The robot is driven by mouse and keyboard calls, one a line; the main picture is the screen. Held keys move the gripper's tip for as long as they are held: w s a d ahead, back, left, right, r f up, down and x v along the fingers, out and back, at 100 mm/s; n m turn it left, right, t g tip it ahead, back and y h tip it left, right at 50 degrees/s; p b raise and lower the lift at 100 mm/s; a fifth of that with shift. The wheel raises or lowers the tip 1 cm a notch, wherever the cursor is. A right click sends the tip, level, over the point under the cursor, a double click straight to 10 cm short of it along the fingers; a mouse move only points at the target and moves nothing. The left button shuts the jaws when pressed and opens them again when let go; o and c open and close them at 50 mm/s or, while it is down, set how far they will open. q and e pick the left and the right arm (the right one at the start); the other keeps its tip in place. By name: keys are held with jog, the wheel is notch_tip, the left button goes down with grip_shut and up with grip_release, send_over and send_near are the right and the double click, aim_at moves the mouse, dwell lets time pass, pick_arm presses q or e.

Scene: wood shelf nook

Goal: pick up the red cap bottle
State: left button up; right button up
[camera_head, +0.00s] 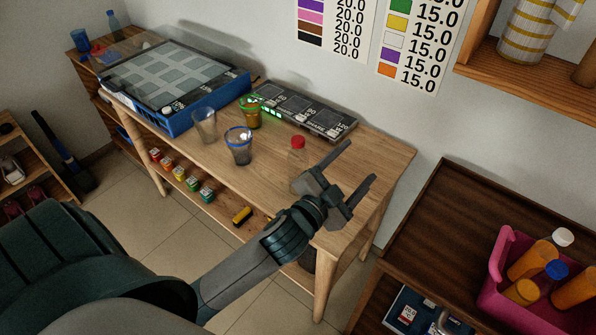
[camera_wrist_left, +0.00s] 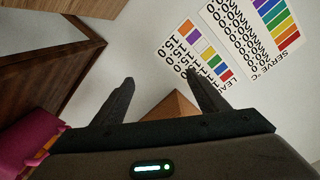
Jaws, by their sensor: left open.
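The red cap bottle (camera_head: 298,153) stands upright on the wooden table, a clear bottle with a red cap. Its lower part is partly hidden behind my left gripper. My left gripper (camera_head: 360,162) is open and empty, to the right of the bottle and apart from it, with its fingers pointing to the upper right, away from the bottle. In the left wrist view, the open fingers (camera_wrist_left: 160,80) face the wall, and the bottle is not seen there. My right gripper is not in view.
Two clear cups and an amber cup (camera_head: 251,112) stand left of the bottle. A blue-framed machine (camera_head: 178,121) and a dark panel (camera_head: 306,110) sit behind. A pink crate (camera_head: 496,285) with several bottles stands on a dark shelf at right. The table's right end is clear.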

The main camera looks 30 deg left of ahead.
pick_arm(q)
jog(key=w+d+r+m+t+h, duration=0.1)
jog(key=d+r+m+h, duration=0.4)
jog(key=r+m+h, duration=0.25)
jog(key=w+d+r+m+h, duration=0.1)
jog(key=d+r+m+h, duration=0.5)
jog(key=r, duration=0.3)
jog(key=s+d+m+g+h, duration=0.2)
jog(key=s+d+m+g, duration=0.15)
jog(key=m+g, duration=0.55)
jog(key=s+d+m+g+h, duration=0.2)
jog(key=d+m+g, duration=0.2)
jog(key=m+g, duration=0.6)
jog(key=w+a+f+m+y, duration=0.4)
jog(key=a+f+m+y, duration=0.3)
jog(key=a+f+y, duration=0.4)
jog(key=w+a+r+n+y, duration=0.1)
jog(key=a+y, duration=0.3)
jog(key=a, duration=0.8)
jog(key=w+a+r+n+y, duration=0.1)
jog(key=a+r+y, duration=0.3)
jog(key=a, duration=0.8)
jog(key=shift+w+r, duration=0.25)
jog(key=shift+w, duration=0.05)
